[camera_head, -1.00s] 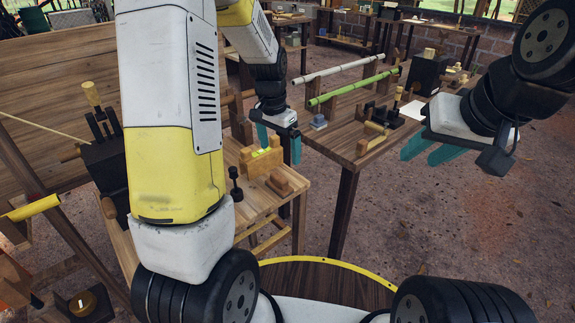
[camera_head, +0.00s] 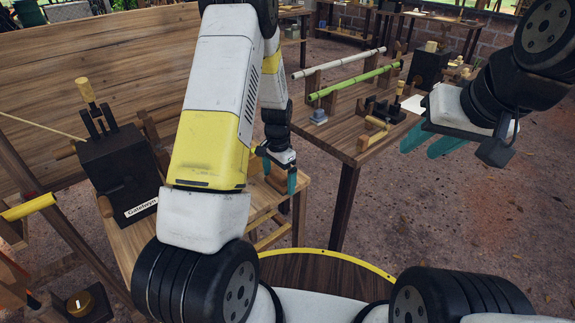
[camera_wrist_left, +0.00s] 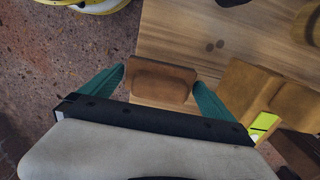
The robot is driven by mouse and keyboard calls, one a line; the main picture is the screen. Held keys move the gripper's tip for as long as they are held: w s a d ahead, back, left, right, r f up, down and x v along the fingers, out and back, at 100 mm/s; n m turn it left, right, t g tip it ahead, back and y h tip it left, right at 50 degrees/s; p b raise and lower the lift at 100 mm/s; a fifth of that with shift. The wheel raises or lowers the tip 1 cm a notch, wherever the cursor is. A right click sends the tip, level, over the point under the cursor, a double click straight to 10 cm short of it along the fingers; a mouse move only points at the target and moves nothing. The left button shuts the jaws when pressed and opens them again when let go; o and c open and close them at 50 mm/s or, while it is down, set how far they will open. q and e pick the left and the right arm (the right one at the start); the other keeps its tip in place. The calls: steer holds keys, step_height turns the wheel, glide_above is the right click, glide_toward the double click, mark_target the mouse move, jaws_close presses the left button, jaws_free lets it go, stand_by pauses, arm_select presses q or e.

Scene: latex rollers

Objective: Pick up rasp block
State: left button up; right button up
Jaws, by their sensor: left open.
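The rasp block, a small brown wooden block with rounded edges, (camera_wrist_left: 162,82) lies near the edge of the wooden bench in the left wrist view. My left gripper (camera_wrist_left: 160,74) is open, with its teal fingertips on either side of the block. Gaps show between the fingers and the block in that view. In the head view my left gripper (camera_head: 278,173) is low over the small bench, and my arm and fingers hide most of the block. My right gripper (camera_head: 432,143) is open and empty, well away to the right.
A larger wooden block (camera_wrist_left: 245,88) with a yellow-green strip stands just right of the left gripper. A black labelled box (camera_head: 122,175) with rollers stands at the bench's left. A longer table (camera_head: 345,143) carries green and white rods (camera_head: 355,83).

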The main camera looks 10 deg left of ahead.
mark_target(279, 173)
arm_select(q)
steer(key=shift+f, duration=0.15)
steer(key=c, duration=1.7)
steer(key=shift+r, duration=0.85)
step_height(279, 173, up, 2)
steer(key=shift+r, duration=0.1)
steer(key=s+d, duration=0.1)
steer(key=s, duration=0.4)
steer(key=s+d, duration=0.2)
steer(key=s, duration=0.3)
steer(key=s+d+r, duration=0.1)
steer(key=s, duration=0.4)
steer(key=shift+s+d+r, duration=0.1)
steer(key=shift+s+d, duration=0.1)
